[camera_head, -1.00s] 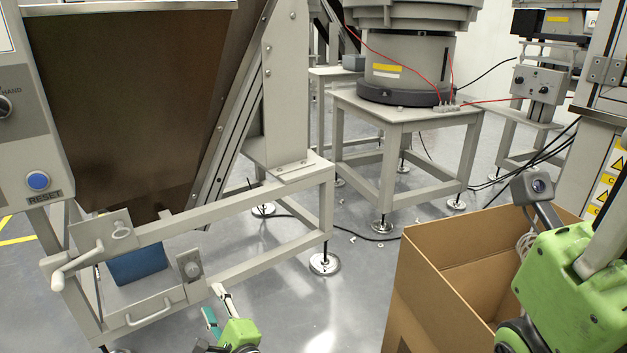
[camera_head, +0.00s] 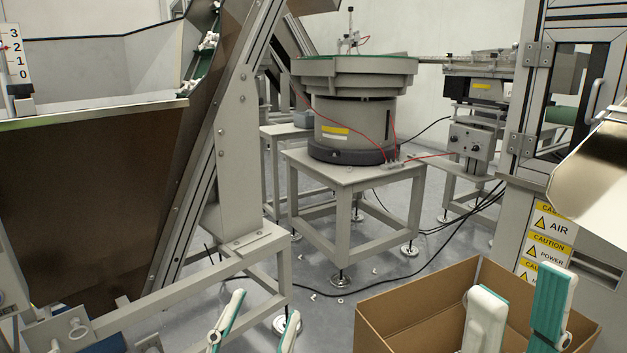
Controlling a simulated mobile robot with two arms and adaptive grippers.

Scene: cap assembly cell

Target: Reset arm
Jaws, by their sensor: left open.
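My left gripper (camera_head: 267,303) is at the bottom of the head view, left of the cardboard box. Its two white fingers with teal pads stand well apart, with nothing between them. My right gripper (camera_head: 520,282) is at the lower right, in front of the cardboard box (camera_head: 400,315) and overlapping it in the picture. Its two white-and-teal fingers point up with a gap between them, and no object shows in it. The rest of both arms is out of frame.
A hopper machine with an inclined conveyor (camera_head: 205,160) fills the left. A bowl feeder (camera_head: 355,125) stands on a grey table (camera_head: 350,172) behind. A cabinet with caution labels (camera_head: 510,215) and a shiny metal chute (camera_head: 598,178) are at right. Small white parts and cables lie on the floor.

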